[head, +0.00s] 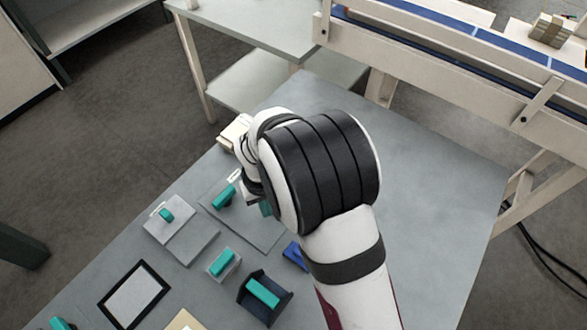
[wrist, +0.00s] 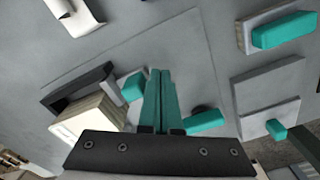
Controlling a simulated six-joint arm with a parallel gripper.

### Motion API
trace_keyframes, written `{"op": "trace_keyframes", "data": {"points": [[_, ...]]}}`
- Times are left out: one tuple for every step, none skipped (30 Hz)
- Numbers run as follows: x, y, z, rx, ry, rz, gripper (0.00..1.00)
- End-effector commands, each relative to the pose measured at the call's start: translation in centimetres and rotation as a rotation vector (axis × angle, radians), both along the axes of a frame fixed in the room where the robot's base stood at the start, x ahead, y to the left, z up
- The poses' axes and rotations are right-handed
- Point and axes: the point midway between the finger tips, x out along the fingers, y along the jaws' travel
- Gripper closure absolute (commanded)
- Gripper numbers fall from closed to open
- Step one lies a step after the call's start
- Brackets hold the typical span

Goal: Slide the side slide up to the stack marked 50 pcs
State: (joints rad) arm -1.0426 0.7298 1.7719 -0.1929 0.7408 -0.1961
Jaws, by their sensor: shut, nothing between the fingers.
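My gripper (wrist: 160,75) is shut and empty in the wrist view, its two teal fingers pressed together over a thin-outlined grey mat (wrist: 195,60). Left of it is a pale layered stack (wrist: 88,118) with a white front; no marking is readable. A dark bar (wrist: 75,90) runs along the stack's far side. A teal handle (wrist: 132,87) is beside the stack, close to the fingers; whether they touch it I cannot tell. Another teal handle (wrist: 206,122) is right of the fingers. I cannot tell which handle belongs to the side slide. In the head view my arm hides most of this.
A grey plate with a teal knob (head: 166,215), a teal-topped block (head: 222,262), a dark holder with a teal bar (head: 263,293), a blue piece (head: 295,255) and a black frame (head: 135,293) lie nearby. The table's right part (head: 440,220) is clear. A conveyor (head: 440,60) stands behind.

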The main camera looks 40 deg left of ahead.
Motion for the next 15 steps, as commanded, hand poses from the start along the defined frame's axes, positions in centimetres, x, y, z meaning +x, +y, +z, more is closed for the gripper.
{"op": "trace_keyframes", "data": {"points": [[0.0, 0.1, 0.6, 0.003, -0.001, 0.000, 1.00], [0.0, 0.1, 0.9, 0.002, -0.001, -0.001, 1.00], [0.0, 0.1, 1.4, 0.002, -0.001, -0.001, 1.00], [0.0, 0.0, 1.7, 0.002, -0.001, -0.001, 1.00], [0.0, 0.0, 2.1, 0.001, 0.000, -0.002, 1.00], [0.0, 0.0, 2.5, 0.002, -0.001, -0.001, 1.00], [0.0, 0.0, 2.9, 0.002, -0.001, -0.001, 1.00], [0.0, 0.0, 3.2, 0.001, 0.000, -0.001, 1.00], [0.0, 0.0, 3.6, 0.002, -0.001, 0.000, 1.00], [0.0, 0.0, 4.0, 0.001, 0.000, 0.000, 1.00], [0.0, 0.0, 4.3, 0.001, 0.000, 0.000, 1.00], [0.0, 0.0, 4.7, 0.001, 0.000, 0.000, 1.00], [0.0, 0.0, 4.9, 0.001, 0.001, -0.001, 1.00], [0.0, 0.0, 5.1, 0.001, 0.001, -0.001, 1.00], [0.0, 0.0, 5.3, 0.001, 0.001, -0.001, 1.00]]}}
